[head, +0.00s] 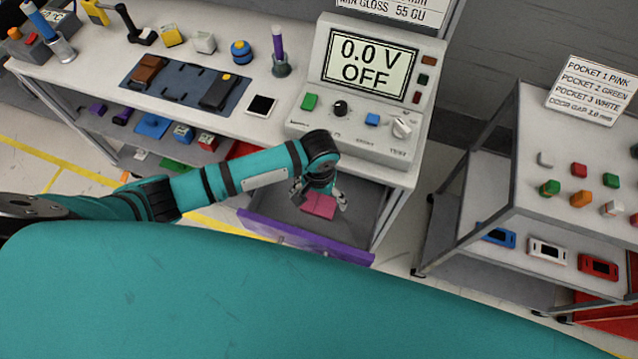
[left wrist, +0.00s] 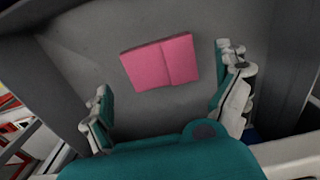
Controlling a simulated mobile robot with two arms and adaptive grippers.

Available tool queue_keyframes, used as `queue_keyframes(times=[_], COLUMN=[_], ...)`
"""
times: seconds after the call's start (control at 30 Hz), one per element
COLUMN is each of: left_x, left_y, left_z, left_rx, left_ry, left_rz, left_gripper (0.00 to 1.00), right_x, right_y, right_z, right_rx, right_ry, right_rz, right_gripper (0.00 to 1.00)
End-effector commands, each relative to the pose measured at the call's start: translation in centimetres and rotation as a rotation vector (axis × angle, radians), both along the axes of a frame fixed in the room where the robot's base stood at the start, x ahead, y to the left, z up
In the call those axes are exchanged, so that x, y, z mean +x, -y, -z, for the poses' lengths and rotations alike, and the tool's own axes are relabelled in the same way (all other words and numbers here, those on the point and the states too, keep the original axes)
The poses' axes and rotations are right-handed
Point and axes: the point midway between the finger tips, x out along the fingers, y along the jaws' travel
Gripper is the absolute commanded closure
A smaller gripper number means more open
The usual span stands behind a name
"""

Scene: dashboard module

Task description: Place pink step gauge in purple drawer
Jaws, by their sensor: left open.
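The pink step gauge (head: 319,205) lies in the open purple drawer (head: 300,240), under the bench at the meter. In the left wrist view the pink step gauge (left wrist: 160,62) rests flat on the drawer's grey floor (left wrist: 80,60), slightly tilted in the picture. My left gripper (head: 320,198) is over the drawer. In the left wrist view its fingers (left wrist: 170,105) are spread wide on either side, apart from the gauge, with nothing between them. My right gripper is in neither view.
A meter (head: 365,85) reading "0.0 V OFF" stands on the bench above the drawer. At right, a grey cart (head: 530,200) holds coloured knobs and small devices. Floor shows between bench and cart.

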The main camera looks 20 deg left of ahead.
Motion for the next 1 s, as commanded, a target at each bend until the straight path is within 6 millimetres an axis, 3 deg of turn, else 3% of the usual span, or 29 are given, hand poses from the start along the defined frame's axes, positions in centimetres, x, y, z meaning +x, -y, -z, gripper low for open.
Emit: queue_keyframes(times=[0.2, 0.4, 0.6, 1.0], left_x=[0.2, 0.1, 0.1, -0.7], left_y=[0.0, 0.0, 0.0, 0.9], left_z=[-4.9, -7.8, -8.8, -8.4], left_rx=[-0.002, -0.001, 0.001, -0.035], left_ry=[0.004, 0.001, 0.000, 0.008], left_rz=[0.000, -0.002, -0.002, 0.023], left_gripper=[0.00, 0.00, 0.00, 0.00], right_x=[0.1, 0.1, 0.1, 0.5], right_y=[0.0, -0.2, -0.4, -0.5], right_z=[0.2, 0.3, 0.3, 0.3], right_rx=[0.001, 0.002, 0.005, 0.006], right_ry=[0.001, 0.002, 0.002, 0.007], right_rz=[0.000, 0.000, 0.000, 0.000], right_gripper=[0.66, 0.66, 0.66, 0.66])
